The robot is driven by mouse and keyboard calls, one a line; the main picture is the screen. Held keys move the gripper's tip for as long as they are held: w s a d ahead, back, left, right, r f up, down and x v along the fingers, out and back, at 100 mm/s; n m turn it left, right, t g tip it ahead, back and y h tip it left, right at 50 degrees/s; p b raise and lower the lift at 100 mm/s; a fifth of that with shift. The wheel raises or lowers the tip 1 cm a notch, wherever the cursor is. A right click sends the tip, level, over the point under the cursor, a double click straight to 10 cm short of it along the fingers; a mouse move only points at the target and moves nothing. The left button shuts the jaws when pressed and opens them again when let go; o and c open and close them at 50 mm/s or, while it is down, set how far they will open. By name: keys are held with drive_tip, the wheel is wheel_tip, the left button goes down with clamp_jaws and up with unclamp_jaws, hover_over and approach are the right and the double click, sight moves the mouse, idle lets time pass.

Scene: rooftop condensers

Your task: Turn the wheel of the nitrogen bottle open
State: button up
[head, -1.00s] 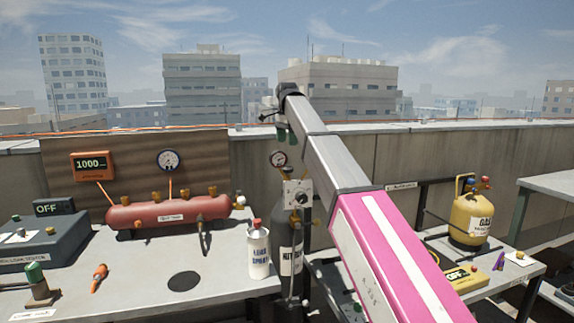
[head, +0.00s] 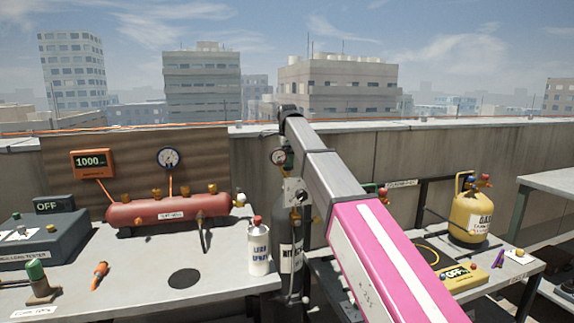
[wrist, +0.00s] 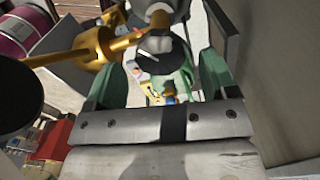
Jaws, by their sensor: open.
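The nitrogen bottle (head: 291,258) is a dark grey cylinder with a white label, standing upright behind the table's right end.
A red manifold tank (head: 165,210) is on the table further left. A yellow gas bottle (head: 470,215) stands on the right bench. The concrete parapet (head: 400,150) runs behind.

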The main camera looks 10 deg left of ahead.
drive_tip(key=shift+f, duration=1)
drive_tip(key=c, duration=0.9)
drive_tip(key=n, duration=0.5)
drive_tip(key=shift+n, duration=0.4)
drive_tip(key=n, duration=0.4)
drive_tip(key=shift+n, duration=0.4)
